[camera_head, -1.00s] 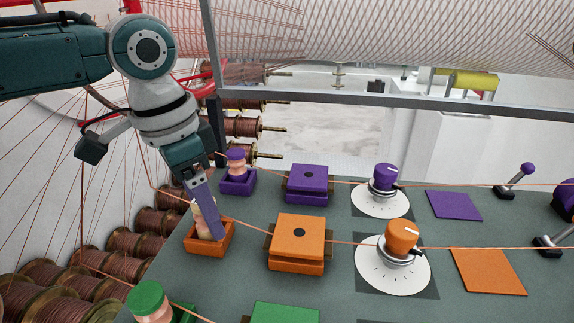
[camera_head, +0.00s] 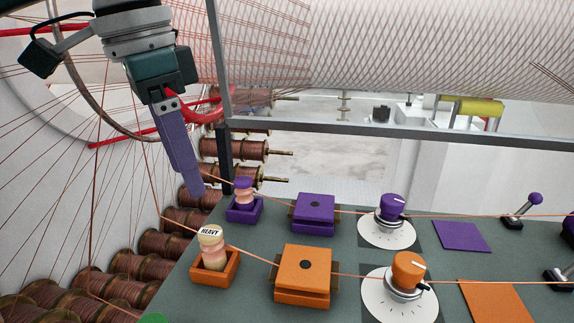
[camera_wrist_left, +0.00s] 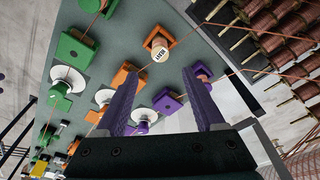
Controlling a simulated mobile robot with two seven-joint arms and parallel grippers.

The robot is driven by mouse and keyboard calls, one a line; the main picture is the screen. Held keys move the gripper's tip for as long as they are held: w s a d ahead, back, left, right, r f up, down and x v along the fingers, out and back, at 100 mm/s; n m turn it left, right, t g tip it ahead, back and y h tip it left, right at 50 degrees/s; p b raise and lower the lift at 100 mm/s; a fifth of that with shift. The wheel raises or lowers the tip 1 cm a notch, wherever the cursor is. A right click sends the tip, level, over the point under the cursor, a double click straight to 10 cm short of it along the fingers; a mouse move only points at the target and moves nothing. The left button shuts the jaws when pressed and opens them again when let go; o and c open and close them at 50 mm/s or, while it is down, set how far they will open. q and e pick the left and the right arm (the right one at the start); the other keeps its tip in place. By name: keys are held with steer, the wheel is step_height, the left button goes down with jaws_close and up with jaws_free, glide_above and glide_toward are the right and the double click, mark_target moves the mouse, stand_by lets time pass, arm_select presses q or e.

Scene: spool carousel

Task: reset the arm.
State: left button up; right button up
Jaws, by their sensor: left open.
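My left gripper (camera_head: 195,192) hangs in the air at the upper left of the head view, above and behind the orange holder (camera_head: 228,274). Its two purple fingers stand apart in the left wrist view (camera_wrist_left: 160,73) with nothing between them. A cream-topped spool (camera_head: 210,236) marked HEAVY stands in the orange holder, apart from the fingers. It also shows beyond the fingertips in the left wrist view (camera_wrist_left: 159,48). My right gripper is in neither view.
On the grey-green table (camera_head: 345,290), a purple-topped spool sits in a purple holder (camera_head: 243,217). Purple (camera_head: 315,210) and orange (camera_head: 302,262) blocks and dial knobs (camera_head: 408,268) stand to the right. Thin threads cross the table. A metal rail (camera_head: 400,138) runs behind it.

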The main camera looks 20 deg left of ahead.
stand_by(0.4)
arm_select(q)
steer(key=shift+n+t+h, duration=0.3)
steer(key=shift+t+h, duration=0.5)
steer(key=shift+t, duration=0.1)
steer(key=s+d+f+p, duration=0.1)
steer(key=s+d+f, duration=0.2)
steer(key=s+d, duration=0.1)
steer(key=s+d+f, duration=0.3)
steer(key=s+d, duration=0.1)
steer(key=s+d+f+p, duration=0.1)
steer(key=s+d+f, duration=0.2)
steer(key=s+d, duration=0.1)
steer(key=shift+s+d+f+p, duration=0.1)
steer(key=shift+d+f+p, duration=0.1)
steer(key=shift+f+p, duration=0.15)
steer(key=s+a+n+y, duration=0.2)
steer(key=s+a+n, duration=0.15)
steer(key=s, duration=0.25)
step_height(320, 180, up, 38)
steer(key=s+a+p, duration=0.1)
steer(key=p, duration=3.8)
steer(key=shift+a, duration=0.35)
steer(key=shift+s, duration=0.1)
